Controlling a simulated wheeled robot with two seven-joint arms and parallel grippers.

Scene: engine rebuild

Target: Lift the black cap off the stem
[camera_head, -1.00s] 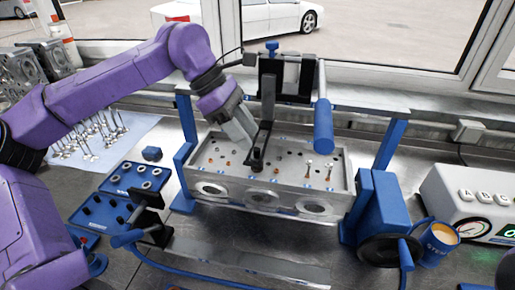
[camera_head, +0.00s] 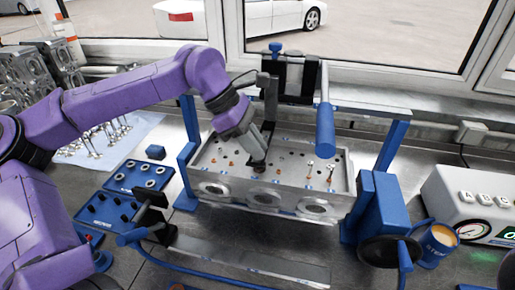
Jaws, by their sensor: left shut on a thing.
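The grey metal cylinder head (camera_head: 232,188) sits in a blue stand, with small copper-coloured stems and holes along its top. My left gripper (camera_head: 257,160) reaches down to the middle of its top, with its fingers shut on a small black piece (camera_head: 259,168) that looks like the black cap. The fingers hide most of it and the stem under it, so I cannot tell whether it is clear of the stem. My right gripper is not in view.
A black press arm (camera_head: 270,100) with a blue handle (camera_head: 325,130) hangs close behind my gripper. Blue trays (camera_head: 122,178) with rings and black pieces lie at left.

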